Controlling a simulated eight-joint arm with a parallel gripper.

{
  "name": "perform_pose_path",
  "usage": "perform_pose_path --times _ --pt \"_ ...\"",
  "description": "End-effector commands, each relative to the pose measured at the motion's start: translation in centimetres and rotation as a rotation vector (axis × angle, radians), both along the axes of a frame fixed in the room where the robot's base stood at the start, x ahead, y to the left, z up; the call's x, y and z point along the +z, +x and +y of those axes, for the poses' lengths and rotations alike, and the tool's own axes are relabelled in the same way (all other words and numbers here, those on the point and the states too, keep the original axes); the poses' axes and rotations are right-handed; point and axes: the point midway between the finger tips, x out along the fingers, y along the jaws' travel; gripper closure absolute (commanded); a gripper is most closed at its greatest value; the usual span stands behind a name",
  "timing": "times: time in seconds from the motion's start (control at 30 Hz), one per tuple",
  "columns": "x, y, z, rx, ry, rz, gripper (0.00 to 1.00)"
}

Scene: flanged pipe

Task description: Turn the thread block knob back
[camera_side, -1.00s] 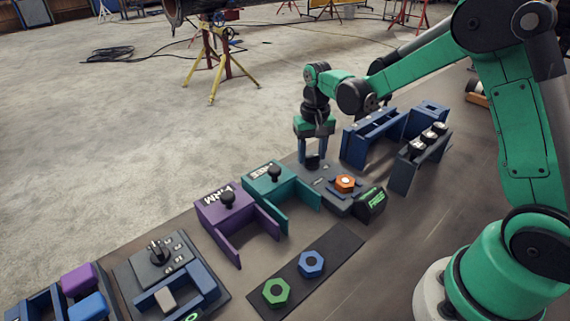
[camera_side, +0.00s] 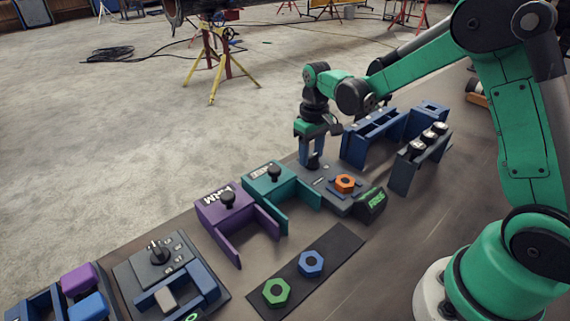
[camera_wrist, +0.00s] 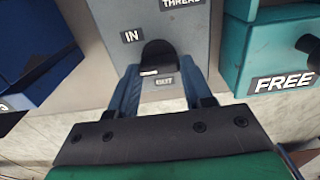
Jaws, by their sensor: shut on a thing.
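The thread block (camera_side: 322,183) is a grey block with labels, lying below my gripper in the side view. In the wrist view its grey top (camera_wrist: 185,35) carries "IN", "THREAD" and a small partly hidden label. Its dark knob (camera_wrist: 158,52) sits between my fingertips; the knob also shows low in the side view (camera_side: 314,161). My gripper (camera_side: 312,158) points down and is shut on the knob; in the wrist view its blue fingers (camera_wrist: 160,70) flank the knob. An orange hex nut (camera_side: 345,183) sits on the block beside a dark display with green text (camera_side: 375,202).
A teal block (camera_side: 270,185) with a black knob and a purple block (camera_side: 222,210) stand to the left. Blue and green nuts lie on a dark mat (camera_side: 335,250) in front. A blue frame (camera_side: 370,145) and a dark rack (camera_side: 410,170) stand close on the right.

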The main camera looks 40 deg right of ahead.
Motion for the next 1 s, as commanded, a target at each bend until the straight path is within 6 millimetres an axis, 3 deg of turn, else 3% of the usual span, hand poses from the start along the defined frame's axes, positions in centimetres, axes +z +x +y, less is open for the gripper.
perform_pose_path --times 0.23,0.27,0.37,0.7,1.0 --pt "0.0 0.1 0.0 -0.001 -0.001 -0.004 1.0" --pt "0.0 0.1 0.0 -0.001 -0.001 -0.004 0.53" --pt "0.0 0.1 0.0 -0.001 -0.001 -0.004 0.24" --pt "0.3 0.0 0.0 -0.002 0.0 -0.002 0.24" --pt "4.2 0.1 0.0 -0.002 -0.001 -0.002 0.24"
